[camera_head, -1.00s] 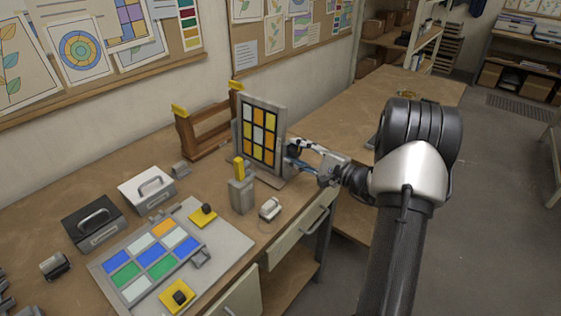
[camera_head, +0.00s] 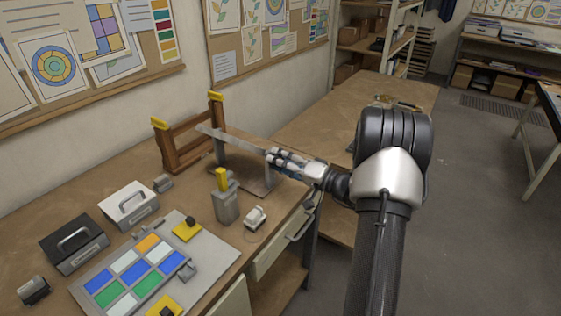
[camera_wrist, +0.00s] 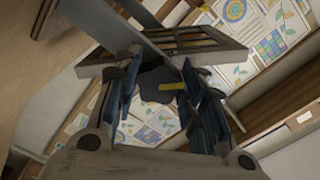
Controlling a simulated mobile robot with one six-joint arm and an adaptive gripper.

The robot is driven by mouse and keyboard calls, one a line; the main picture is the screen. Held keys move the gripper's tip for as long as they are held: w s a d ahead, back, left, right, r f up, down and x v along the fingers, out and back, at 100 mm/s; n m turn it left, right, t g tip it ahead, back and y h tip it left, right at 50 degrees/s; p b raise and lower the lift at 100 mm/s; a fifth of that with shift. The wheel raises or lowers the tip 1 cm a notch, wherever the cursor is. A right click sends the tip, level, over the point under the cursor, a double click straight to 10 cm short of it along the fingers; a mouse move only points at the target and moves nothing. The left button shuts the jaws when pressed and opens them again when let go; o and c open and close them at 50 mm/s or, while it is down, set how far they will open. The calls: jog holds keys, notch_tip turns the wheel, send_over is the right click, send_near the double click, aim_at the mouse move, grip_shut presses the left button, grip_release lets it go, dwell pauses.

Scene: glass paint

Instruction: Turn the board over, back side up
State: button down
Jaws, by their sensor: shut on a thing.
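The board (camera_head: 226,140) shows nearly edge-on in the head view, as a thin grey slab, and its coloured panes are out of sight there. Its right end is at my gripper (camera_head: 272,155), which is shut on that edge and holds it over the grey stand (camera_head: 254,178). In the wrist view, the fingers of my gripper (camera_wrist: 157,72) reach to the board (camera_wrist: 205,42), where a steeply foreshortened framed face with some yellow-orange panes shows. I cannot tell how far the board clears the stand.
A brown wooden rack (camera_head: 184,141) with yellow tips stands just behind the board. A grey canister (camera_head: 226,205) with a yellow top and a small white object (camera_head: 256,217) stand in front. A coloured-pane panel (camera_head: 135,272) lies front left. The bench to the right is largely clear.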

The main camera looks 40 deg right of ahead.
jog(key=shift+f+n, duration=0.2)
jog(key=shift+n, duration=3.7)
jog(key=shift+d, duration=0.1)
jog(key=c, duration=1)
grip_release()
jog(key=shift+o, duration=0.2)
jog(key=shift+r, duration=0.1)
jog(key=v, duration=1.2)
